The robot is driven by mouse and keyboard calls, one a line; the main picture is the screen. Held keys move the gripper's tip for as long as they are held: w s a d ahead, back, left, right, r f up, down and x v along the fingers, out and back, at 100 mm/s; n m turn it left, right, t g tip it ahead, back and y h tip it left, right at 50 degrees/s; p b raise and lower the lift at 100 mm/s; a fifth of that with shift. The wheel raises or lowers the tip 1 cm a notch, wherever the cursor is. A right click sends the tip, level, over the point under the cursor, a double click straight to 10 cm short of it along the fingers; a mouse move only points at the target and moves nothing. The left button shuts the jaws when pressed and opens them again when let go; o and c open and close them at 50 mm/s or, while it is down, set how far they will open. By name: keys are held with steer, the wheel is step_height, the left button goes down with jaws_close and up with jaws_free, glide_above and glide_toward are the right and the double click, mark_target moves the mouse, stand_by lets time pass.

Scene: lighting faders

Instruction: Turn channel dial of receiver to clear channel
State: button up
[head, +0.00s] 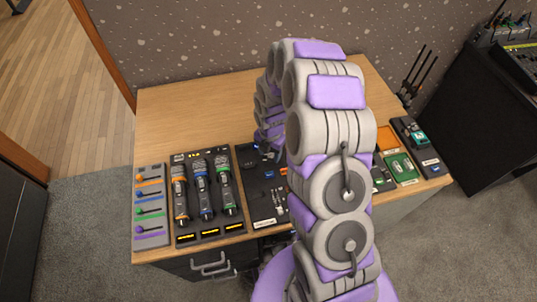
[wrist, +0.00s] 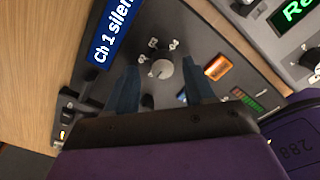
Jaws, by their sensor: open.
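A round grey-white dial (wrist: 161,68) with a pointer mark sits on a dark panel (wrist: 205,42) in the wrist view. Small white labels surround it. A blue display (wrist: 112,30) beside it reads "Ch 1 silen…", cut off by the picture's edge. My gripper (wrist: 159,75) is open, with one dark finger on either side of the dial in the picture. I cannot tell whether the fingers touch it. In the head view my arm hides the dial and most of the gripper.
In the wrist view, the panel also has an orange-lit switch (wrist: 217,67) and a level meter (wrist: 247,101). A grey unit with a green display (wrist: 297,10) is close by. In the head view, microphones (head: 203,185) and a fader strip (head: 150,208) lie left; the desk's back left (head: 190,110) is clear.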

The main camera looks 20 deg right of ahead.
steer(key=shift+d+f, duration=0.35)
steer(key=shift+d, duration=0.45)
steer(key=shift+a, duration=0.5)
steer(key=shift+c, duration=0.2)
steer(key=shift+a, duration=0.5)
steer(key=c, duration=0.3)
steer(key=shift+c, duration=0.8)
steer(key=shift+d, duration=0.5)
steer(key=c, duration=0.3)
jaws_close()
